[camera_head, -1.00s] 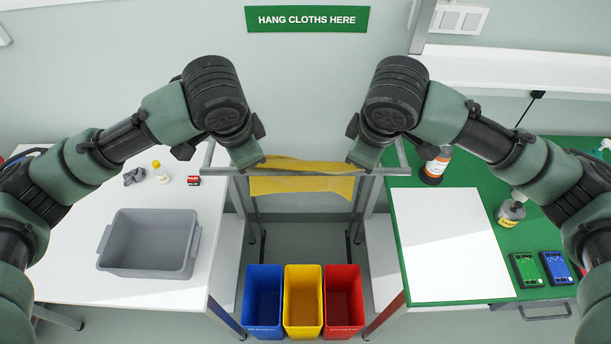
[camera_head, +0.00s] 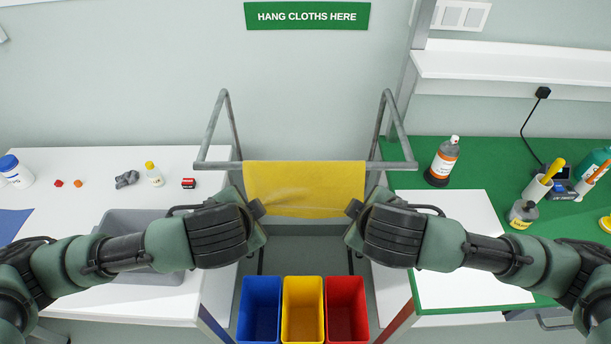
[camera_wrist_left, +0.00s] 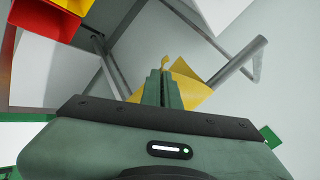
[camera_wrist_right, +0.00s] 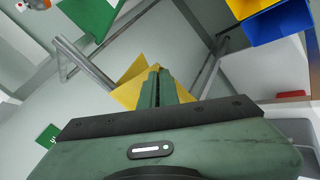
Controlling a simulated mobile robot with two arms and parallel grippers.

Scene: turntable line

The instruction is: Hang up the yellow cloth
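The yellow cloth (camera_head: 304,185) lies over the front bar of the grey metal rack (camera_head: 215,165), its front part hanging down below the bar. My left gripper (camera_head: 262,207) is at the cloth's lower left corner and my right gripper (camera_head: 350,207) at its lower right corner, both in front of the bar. In the left wrist view the fingers (camera_wrist_left: 165,75) are close together with yellow cloth (camera_wrist_left: 190,88) around them. In the right wrist view the fingers (camera_wrist_right: 155,72) are also together, against the cloth (camera_wrist_right: 130,88). The cloth behind the bar is hidden.
A green sign (camera_head: 307,16) is on the wall above the rack. Blue (camera_head: 260,310), yellow (camera_head: 302,310) and red (camera_head: 346,310) bins stand below.

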